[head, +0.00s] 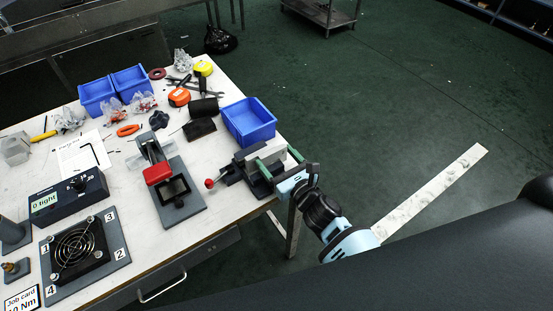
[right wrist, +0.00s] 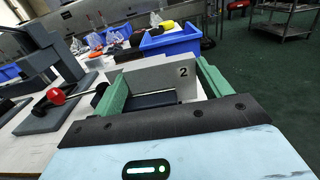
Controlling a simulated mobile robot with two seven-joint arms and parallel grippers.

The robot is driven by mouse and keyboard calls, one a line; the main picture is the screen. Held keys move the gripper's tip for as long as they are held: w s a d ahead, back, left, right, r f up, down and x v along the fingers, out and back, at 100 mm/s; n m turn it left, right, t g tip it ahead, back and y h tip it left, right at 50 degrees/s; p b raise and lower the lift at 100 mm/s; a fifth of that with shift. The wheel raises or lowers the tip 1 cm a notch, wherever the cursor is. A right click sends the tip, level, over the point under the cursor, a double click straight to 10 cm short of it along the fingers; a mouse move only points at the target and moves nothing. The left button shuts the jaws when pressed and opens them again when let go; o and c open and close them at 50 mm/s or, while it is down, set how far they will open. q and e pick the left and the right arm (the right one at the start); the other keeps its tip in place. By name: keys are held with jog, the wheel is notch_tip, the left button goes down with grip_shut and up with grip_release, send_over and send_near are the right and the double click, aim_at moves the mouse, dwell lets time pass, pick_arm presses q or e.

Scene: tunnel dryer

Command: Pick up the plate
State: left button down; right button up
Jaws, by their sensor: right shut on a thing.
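The plate (right wrist: 152,79) is a pale grey flat piece marked "2", standing on edge between the green fingers of my right gripper (right wrist: 163,84) in the right wrist view. The right gripper (head: 274,162) is shut on it. In the head view it is at the table's right edge, over a dark grey clamp fixture (head: 238,168) with a red-knobbed lever. My fingers partly hide the plate and the fixture there, so I cannot tell whether they touch. My left gripper is not in view.
A blue bin (head: 248,121) stands just behind the fixture. A grey press with a red block (head: 158,173) stands to its left. A fan plate (head: 78,248), a torque tester (head: 70,196) and scattered tools crowd the white table. Floor to the right is open.

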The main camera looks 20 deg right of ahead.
jog(key=shift+r, duration=0.6)
notch_tip(320, 180, up, 2)
jog(key=shift+r+p, duration=0.25)
jog(key=shift+p, duration=0.25)
pick_arm(q)
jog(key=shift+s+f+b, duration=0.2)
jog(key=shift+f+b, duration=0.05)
jog(key=shift+b, duration=0.5)
pick_arm(e)
jog(key=s+a, duration=0.2)
jog(key=s, duration=0.5)
jog(key=s+a+r, duration=0.1)
jog(key=s, duration=0.7)
jog(key=shift+s+a, duration=0.3)
jog(key=shift+a, duration=0.1)
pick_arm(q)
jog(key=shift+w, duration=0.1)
pick_arm(e)
jog(key=shift+r, duration=0.1)
